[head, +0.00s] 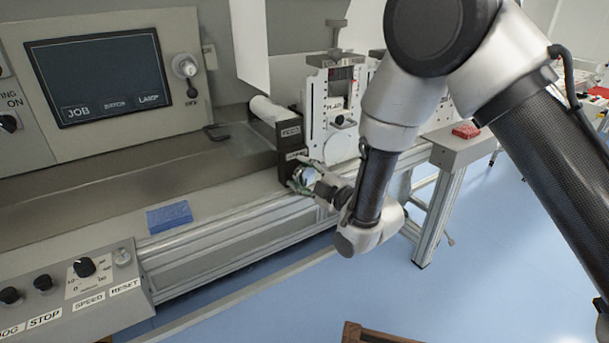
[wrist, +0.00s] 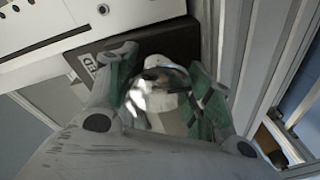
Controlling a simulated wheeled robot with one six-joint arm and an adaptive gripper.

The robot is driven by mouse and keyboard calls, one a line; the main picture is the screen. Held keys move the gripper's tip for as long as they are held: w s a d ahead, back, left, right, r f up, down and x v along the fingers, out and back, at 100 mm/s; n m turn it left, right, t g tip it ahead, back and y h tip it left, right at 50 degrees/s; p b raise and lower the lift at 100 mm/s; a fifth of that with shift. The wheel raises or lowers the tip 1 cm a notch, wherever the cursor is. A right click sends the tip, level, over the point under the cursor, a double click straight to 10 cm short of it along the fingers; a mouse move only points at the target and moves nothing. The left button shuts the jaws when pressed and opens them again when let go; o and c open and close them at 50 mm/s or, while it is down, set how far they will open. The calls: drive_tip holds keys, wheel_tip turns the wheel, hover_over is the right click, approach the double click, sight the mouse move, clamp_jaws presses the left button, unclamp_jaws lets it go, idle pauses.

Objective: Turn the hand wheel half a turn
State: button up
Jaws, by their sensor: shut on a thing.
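The hand wheel (wrist: 160,98) shows in the wrist view as a shiny, rounded metal piece between my fingers. It sits in front of a dark block (wrist: 150,48) with a partly hidden label. In the head view the same dark block (head: 279,140) carries labels, and the wheel (head: 302,175) is a small bright spot low on its front. My gripper (head: 298,183) reaches it from the right. In the wrist view my gripper (wrist: 165,85) has its green-padded fingers on both sides of the metal piece, shut on it. The wheel's lower part is hidden by my gripper.
A screen panel (head: 110,75) stands at the back left. A blue block (head: 169,217) lies on the machine's ledge, left of the wheel. A control box (head: 75,288) with knobs is at the lower left. A red block (head: 466,131) lies on the ledge at right. Blue floor (head: 470,260) is open at right.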

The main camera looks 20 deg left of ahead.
drive_tip(key=shift+s+f+n, duration=0.1)
drive_tip(key=shift+f+n, duration=0.05)
drive_tip(key=shift+n, duration=0.25)
drive_tip(key=o, duration=0.7)
drive_tip(key=shift+o, duration=0.2)
drive_tip(key=v, duration=0.7)
drive_tip(key=shift+d, duration=0.25)
drive_tip(key=shift+s, duration=0.1)
